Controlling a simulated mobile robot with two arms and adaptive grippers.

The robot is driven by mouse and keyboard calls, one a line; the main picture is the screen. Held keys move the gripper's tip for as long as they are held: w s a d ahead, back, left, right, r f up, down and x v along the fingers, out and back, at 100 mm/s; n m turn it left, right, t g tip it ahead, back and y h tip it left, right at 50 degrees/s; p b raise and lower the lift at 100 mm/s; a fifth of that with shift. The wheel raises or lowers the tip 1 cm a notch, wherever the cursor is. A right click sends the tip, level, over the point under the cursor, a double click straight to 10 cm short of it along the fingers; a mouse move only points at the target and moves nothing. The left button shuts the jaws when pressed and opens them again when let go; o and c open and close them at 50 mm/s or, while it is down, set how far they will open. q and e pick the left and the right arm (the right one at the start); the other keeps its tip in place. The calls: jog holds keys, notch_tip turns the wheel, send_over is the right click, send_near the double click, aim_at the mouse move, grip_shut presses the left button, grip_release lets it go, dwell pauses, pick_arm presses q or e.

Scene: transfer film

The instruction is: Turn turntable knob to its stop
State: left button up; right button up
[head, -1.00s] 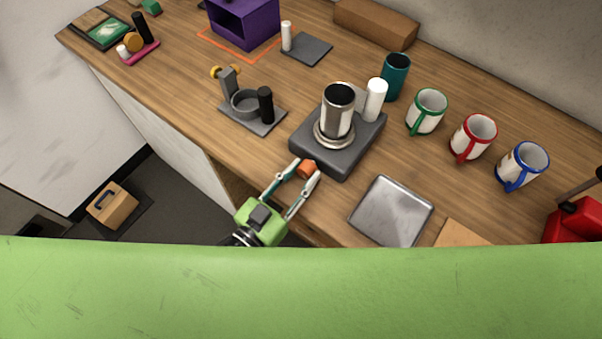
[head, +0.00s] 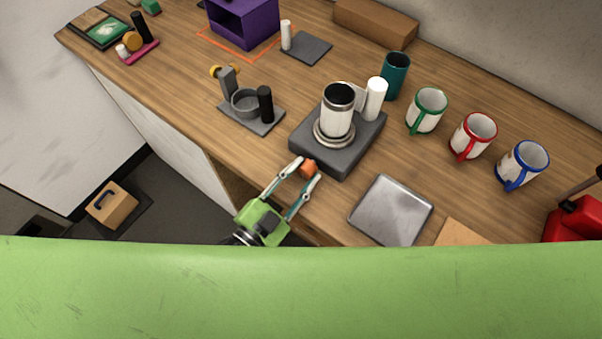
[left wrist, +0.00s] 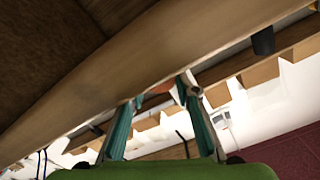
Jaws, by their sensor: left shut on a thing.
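The turntable (head: 349,160) is a dark grey block with a round silver platter (head: 333,139) on top. A mug or tumbler (head: 338,117) with a silver rim stands upright on the platter, and a white surface faces me. The orange knob (head: 308,168) is on the turntable's front side. My left gripper (head: 306,172) has its fingers around the knob and is shut on it, near the counter's front edge. In the left wrist view, a bit of orange shows between the fingertips (left wrist: 160,97); the counter edge hides most else. My right gripper is not in view.
A white cylinder (head: 376,99) stands at the turntable's back right. A silver tray (head: 391,211) lies to the right, and a grey stand with a ring (head: 246,102) lies to the left. Green (head: 427,110), red (head: 473,136) and blue (head: 522,165) handled mugs stand further right.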

pick_arm(q)
jog(key=shift+o, duration=0.2)
jog(key=shift+m, duration=0.7)
jog(key=shift+c, duration=0.2)
jog(key=o, duration=1.1)
jog(key=shift+f, duration=0.1)
jog(key=shift+s, duration=0.1)
jog(key=shift+n, duration=0.3)
